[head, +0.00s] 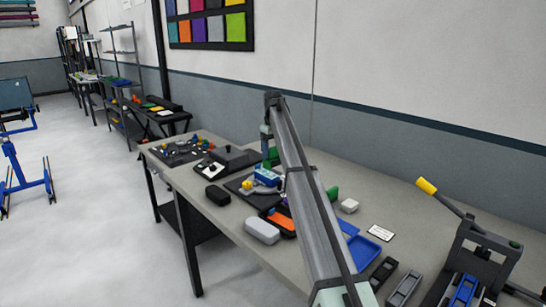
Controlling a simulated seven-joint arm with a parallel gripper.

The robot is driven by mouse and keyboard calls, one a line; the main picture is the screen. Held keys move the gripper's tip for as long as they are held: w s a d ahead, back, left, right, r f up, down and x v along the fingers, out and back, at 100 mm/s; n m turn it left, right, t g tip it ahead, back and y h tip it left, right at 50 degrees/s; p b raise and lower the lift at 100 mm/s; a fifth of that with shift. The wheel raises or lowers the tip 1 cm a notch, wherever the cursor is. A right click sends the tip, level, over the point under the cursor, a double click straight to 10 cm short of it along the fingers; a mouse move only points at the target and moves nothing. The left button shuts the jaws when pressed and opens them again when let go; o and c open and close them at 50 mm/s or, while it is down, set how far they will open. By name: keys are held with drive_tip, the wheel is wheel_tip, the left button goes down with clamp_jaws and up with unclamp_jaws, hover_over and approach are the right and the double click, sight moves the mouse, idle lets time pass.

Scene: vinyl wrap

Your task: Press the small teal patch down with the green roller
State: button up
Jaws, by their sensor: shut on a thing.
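My own arm link crosses the middle of the head view from the bottom up to a joint at the top, and it covers part of the table. My gripper is hidden behind this link, so I cannot see its fingers or what is between them. A green piece (333,193) shows just right of the link, and more green shows on its left side; I cannot tell whether either is the green roller. I cannot make out the small teal patch.
The long grey table (350,222) holds a blue tray (362,252), a white card (381,233), a grey-white rounded block (262,230), a black block (217,195) and an orange-and-black item (281,222). A lever press with a yellow handle (427,186) stands at the right.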

sight(273, 160)
wheel_tip(273, 160, up, 3)
drive_tip(key=shift+r, duration=0.15)
drive_tip(key=shift+s+f, duration=0.1)
drive_tip(key=shift+f, duration=3.1)
drive_tip(key=shift+a+f, duration=0.1)
drive_tip(key=shift+f, duration=0.8)
drive_tip(key=shift+c, duration=0.3)
drive_tip(key=shift+w+a, duration=2.15)
drive_tip(key=shift+w, duration=0.15)
drive_tip(key=shift+s+d, duration=2.25)
drive_tip(key=shift+w+a, duration=2.25)
drive_tip(key=shift+w, duration=0.05)
drive_tip(key=shift+s+d, duration=2.25)
drive_tip(key=shift+s, duration=0.1)
drive_tip(key=shift+r, duration=4.25)
